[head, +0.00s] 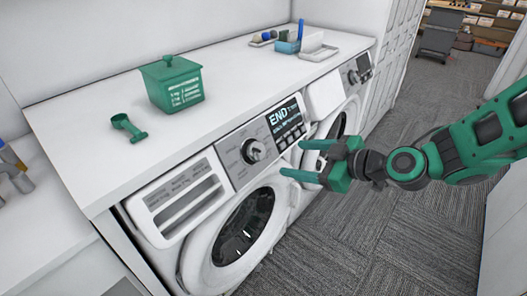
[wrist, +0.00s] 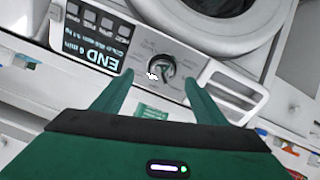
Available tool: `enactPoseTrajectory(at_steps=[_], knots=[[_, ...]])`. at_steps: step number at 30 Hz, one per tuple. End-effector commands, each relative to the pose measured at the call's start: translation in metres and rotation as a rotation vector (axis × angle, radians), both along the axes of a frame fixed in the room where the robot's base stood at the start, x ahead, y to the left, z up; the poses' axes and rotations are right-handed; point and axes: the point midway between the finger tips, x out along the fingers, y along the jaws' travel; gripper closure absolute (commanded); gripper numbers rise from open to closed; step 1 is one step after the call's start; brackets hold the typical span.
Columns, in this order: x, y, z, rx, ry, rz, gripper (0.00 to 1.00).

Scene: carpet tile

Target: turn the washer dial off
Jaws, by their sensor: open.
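The washer (head: 218,222) stands under a white counter. Its round dial (head: 253,151) sits on the grey control panel, left of a dark display (head: 286,121) reading END. In the wrist view the dial (wrist: 161,68) appears beyond and between my fingertips, with the display (wrist: 98,33) to its left. Which way the dial points is too small to tell. My gripper (head: 290,159) is open and empty, in front of the panel and to the right of the dial in the head view. Its green fingers (wrist: 160,80) are spread, and no contact with the dial is visible.
On the counter (head: 130,82) are a green box (head: 172,84), a green scoop (head: 128,128) and a tray (head: 304,50) with small items. A second machine (head: 345,92) stands to the right. The carpet (head: 410,235) in front is clear.

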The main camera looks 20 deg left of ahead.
Motion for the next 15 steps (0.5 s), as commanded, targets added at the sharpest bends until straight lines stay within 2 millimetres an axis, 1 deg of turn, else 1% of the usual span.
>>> enactPoseTrajectory(at_steps=[1, 3, 7, 11, 15], knots=[[-0.003, 0.010, 0.001, 0.019, -0.015, 0.014, 0.34], [-0.004, 0.019, 0.003, 0.036, -0.034, 0.022, 0.34], [-0.002, 0.029, 0.002, 0.048, -0.046, 0.028, 0.34], [0.005, 0.043, -0.004, 0.047, -0.047, 0.027, 0.34], [0.014, 0.064, -0.013, 0.046, -0.046, 0.028, 0.34]])
